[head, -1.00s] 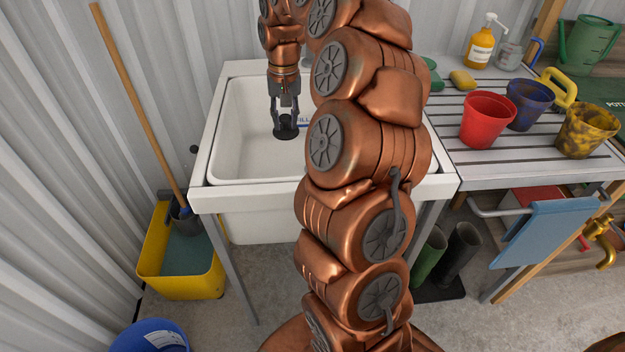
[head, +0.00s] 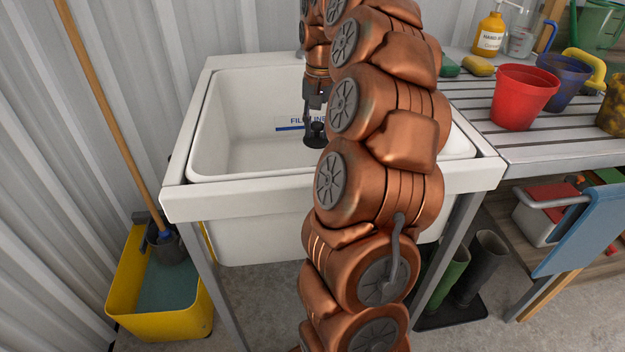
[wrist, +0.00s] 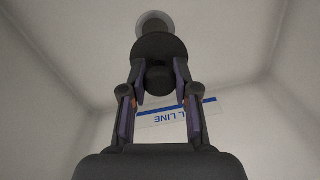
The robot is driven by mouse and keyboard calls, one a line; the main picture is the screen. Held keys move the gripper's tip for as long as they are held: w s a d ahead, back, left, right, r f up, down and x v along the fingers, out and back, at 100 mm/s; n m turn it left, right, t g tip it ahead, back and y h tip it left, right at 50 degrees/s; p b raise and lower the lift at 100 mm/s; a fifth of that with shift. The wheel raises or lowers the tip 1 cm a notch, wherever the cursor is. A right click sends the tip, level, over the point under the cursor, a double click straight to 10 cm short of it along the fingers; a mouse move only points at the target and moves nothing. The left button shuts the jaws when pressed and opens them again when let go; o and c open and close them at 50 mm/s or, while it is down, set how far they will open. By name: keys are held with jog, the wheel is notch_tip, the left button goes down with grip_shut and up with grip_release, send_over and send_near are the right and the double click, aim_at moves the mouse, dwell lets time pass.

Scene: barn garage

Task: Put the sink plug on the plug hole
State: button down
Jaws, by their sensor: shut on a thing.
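The black sink plug (head: 313,141) hangs in my gripper (head: 315,122), inside the white sink (head: 250,197). In the wrist view my gripper (wrist: 158,88) is shut on the plug's knob, and the plug's dark disc (wrist: 158,47) lies beyond the fingertips. A round grey plug hole (wrist: 154,19) shows past the disc at the top of the wrist view, partly covered by the plug. The plug looks apart from the hole, but I cannot tell its height above the sink floor. My arm hides the right part of the basin in the head view.
A blue "fill line" label (head: 290,124) is on the sink's inner wall. A slatted bench (head: 478,96) with a red pot (head: 523,96) and other pots stands at the right. A yellow mop bucket (head: 165,312) stands at the lower left.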

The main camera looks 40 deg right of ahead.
jog(key=shift+w+d+f, duration=0.15)
jog(key=shift+d+f, duration=0.05)
jog(key=shift+f, duration=0.15)
jog(key=shift+f+b, duration=0.2)
jog(key=shift+b, duration=0.15)
notch_tip(320, 180, down, 6)
jog(key=shift+d+r+b, duration=0.1)
jog(key=shift+d+b, duration=0.05)
jog(key=shift+b, duration=0.5)
jog(key=shift+f+b, duration=0.4)
jog(key=shift+f, duration=1.4)
jog(key=shift+f, duration=0.15)
jog(key=c, duration=0.9)
grip_release()
jog(key=shift+o, duration=0.2)
